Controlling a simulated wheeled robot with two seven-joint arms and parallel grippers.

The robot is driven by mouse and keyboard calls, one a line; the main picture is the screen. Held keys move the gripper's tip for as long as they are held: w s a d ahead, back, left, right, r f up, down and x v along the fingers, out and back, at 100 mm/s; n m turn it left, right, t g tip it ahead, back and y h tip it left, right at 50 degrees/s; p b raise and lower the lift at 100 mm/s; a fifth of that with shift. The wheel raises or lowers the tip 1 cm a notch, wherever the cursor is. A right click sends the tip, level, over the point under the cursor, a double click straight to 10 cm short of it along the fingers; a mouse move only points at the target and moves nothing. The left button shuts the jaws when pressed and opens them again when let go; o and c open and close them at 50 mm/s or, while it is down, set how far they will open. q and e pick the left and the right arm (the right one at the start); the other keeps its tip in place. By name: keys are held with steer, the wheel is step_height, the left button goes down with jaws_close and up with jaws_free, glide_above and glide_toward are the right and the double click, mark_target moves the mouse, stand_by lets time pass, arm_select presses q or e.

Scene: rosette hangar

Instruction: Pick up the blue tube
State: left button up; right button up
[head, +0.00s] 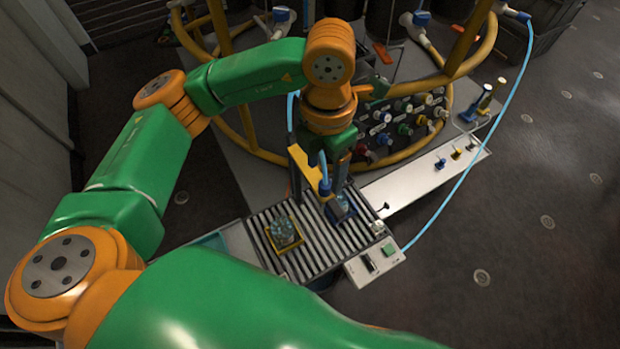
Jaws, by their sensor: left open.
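A thin light-blue tube (467,172) arcs from the fittings at the top right down to a white box by the slatted bed. A short piece of blue tube also shows beside my left wrist, partly hidden by it. My left gripper (338,185) points down over the slatted bed, beside a yellow bracket (306,168). It is open; its fingertips are small and partly hidden. A dark blue object (342,209) is just below it, and I cannot tell if they touch. The long blue tube is well to the right, apart from the gripper. My right gripper is out of view.
A yellow tray (269,236) with a clear blue-grey item stands on the slatted bed (318,255). A white box (374,262) with a green button is at its right end. Yellow pipe rails (440,120) and a panel of knobs (404,117) stand behind. Floor at right is clear.

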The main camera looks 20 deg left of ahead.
mark_target(325, 183)
arm_select(q)
steer(key=shift+w+a+f, duration=0.15)
steer(key=shift+w, duration=0.05)
steer(key=shift+y, duration=0.3)
steer(key=f+p, duration=0.2)
steer(key=w+f+p, duration=0.1)
steer(key=f, duration=0.1)
steer(key=shift+d, duration=0.25)
step_height(325, 183, down, 2)
steer(key=shift+a+f, duration=0.15)
steer(key=shift+f, duration=0.1)
jaws_close()
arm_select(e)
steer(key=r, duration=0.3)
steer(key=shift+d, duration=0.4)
